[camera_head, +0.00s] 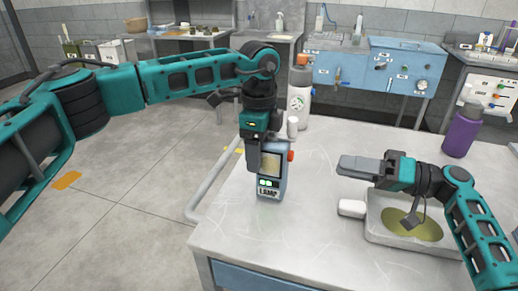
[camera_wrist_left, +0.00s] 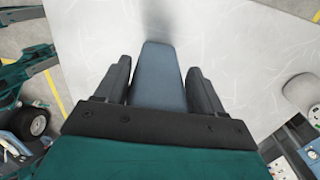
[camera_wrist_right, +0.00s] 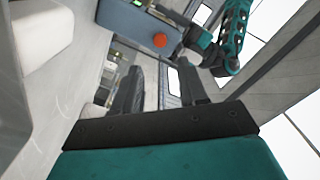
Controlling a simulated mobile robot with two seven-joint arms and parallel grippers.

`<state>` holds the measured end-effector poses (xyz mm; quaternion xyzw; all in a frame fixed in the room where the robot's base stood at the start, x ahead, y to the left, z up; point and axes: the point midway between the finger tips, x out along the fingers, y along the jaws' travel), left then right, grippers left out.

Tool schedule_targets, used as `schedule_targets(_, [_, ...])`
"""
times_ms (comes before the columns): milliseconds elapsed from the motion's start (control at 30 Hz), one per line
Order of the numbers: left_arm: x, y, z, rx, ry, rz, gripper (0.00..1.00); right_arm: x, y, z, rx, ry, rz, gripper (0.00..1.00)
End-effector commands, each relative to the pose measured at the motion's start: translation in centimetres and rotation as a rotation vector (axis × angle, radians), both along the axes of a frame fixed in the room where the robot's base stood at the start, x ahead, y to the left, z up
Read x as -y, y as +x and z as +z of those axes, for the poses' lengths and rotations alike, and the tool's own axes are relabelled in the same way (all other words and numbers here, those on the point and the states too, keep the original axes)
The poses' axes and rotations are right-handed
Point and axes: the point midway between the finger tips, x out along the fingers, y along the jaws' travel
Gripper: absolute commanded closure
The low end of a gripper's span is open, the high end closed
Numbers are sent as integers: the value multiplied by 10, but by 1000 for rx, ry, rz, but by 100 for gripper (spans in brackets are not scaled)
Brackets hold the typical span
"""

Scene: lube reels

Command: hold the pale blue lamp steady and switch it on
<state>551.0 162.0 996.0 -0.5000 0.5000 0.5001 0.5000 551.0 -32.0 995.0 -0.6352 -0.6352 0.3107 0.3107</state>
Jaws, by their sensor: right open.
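The pale blue lamp (camera_head: 272,182) stands upright on the grey table, its front label reading LAMP. A red button (camera_head: 291,155) sticks out of its right side. My left gripper (camera_head: 262,160) reaches down over it from above, fingers on either side. In the left wrist view the lamp's blue body (camera_wrist_left: 160,75) fills the space between the fingers (camera_wrist_left: 160,90), so the gripper is shut on it. My right gripper (camera_head: 358,168) is open and empty, to the right of the lamp and apart from it. The right wrist view shows the red button (camera_wrist_right: 160,40) ahead of the open fingers (camera_wrist_right: 158,85).
A white bottle (camera_head: 299,98) and a small white cylinder (camera_head: 292,127) stand behind the lamp. A grey tray with a greenish round patch (camera_head: 375,225) lies under my right arm. A purple bottle (camera_head: 461,132) stands at the back right. The table's front left is clear.

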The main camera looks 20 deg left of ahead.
Motion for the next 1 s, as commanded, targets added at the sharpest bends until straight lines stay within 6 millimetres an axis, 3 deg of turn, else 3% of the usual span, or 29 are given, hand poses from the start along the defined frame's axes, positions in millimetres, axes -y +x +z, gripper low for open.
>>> schedule_targets(67, [0,0,0,0,0,0,39,0,0,0,0,0,0,57])
schedule_targets(500, [0,0,0,0,0,0,82,0,0,0,0,0,0,57])
schedule_targets(1000, [0,0,1,0,-1,0,83,0,0,0,0,0,0,100])
